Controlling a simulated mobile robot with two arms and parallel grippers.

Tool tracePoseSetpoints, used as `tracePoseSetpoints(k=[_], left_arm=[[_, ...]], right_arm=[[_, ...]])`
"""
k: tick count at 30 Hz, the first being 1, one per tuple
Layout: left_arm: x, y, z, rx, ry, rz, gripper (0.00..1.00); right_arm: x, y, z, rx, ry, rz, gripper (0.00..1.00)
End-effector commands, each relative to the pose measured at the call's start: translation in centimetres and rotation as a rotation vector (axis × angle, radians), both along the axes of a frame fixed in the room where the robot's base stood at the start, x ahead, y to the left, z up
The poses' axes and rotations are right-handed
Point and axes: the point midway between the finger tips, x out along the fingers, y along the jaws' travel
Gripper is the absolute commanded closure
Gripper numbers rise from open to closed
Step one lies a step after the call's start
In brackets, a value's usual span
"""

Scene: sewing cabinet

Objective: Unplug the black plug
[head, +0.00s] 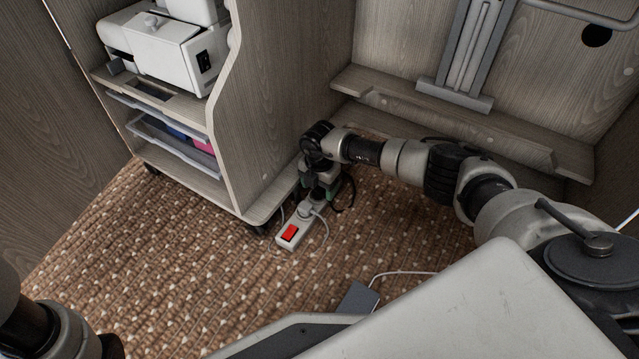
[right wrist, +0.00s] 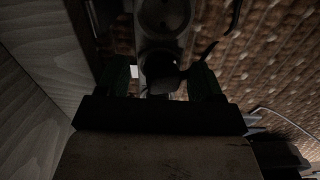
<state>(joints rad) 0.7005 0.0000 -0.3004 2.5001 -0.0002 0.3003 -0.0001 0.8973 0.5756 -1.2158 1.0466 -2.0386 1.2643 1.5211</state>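A power strip (head: 285,238) with a red switch lies on the carpet beside the cabinet. A white plug (head: 306,210) sits in it near the switch. My right gripper (head: 320,184) points down over the strip's far part and hides much of it. In the dark right wrist view, the black plug (right wrist: 160,66) is between the two fingers of my right gripper (right wrist: 161,80). The fingers stand apart, with gaps showing beside the plug. A round socket of the strip (right wrist: 165,14) shows above it. Only a part of my left arm shows at lower left; its gripper is out of view.
The wooden cabinet (head: 262,120) with a white sewing machine (head: 155,55) and trays stands close left of the strip. A wooden ledge (head: 460,125) runs along the back. A grey adapter (head: 357,298) with a white cable lies in front. The carpet (head: 170,250) at left is clear.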

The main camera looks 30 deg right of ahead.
Motion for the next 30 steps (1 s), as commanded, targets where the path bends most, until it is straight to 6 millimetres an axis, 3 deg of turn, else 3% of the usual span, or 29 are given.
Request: tracePoseSetpoints(k=[2,10,18,21,22,28,30], left_arm=[[-0.01,-0.01,-0.62,0.0,-0.001,0.0,0.34],[-0.01,-0.01,-0.52,0.001,-0.001,0.0,0.34],[-0.02,0.0,-0.54,0.001,0.0,0.0,0.34],[-0.01,0.0,-0.56,0.0,0.0,0.0,0.34],[-0.01,0.0,-0.56,0.0,0.0,0.0,0.34],[-0.01,0.0,-0.56,0.0,0.0,0.0,0.34],[-0.01,0.0,-0.56,0.0,0.0,0.0,0.34]], right_arm=[[0.0,-0.01,-0.76,0.0,0.0,0.0,0.34],[-0.03,-0.01,-0.74,0.0,0.0,0.0,0.34],[0.11,0.08,-0.66,0.002,-0.006,0.001,0.73],[0.2,0.12,-0.6,0.003,-0.008,0.001,0.74],[0.22,0.13,-0.59,0.003,-0.01,0.001,0.55],[0.32,0.18,-0.49,0.004,-0.012,0.002,0.86],[0.36,0.22,-0.45,0.004,-0.012,0.002,0.89]])
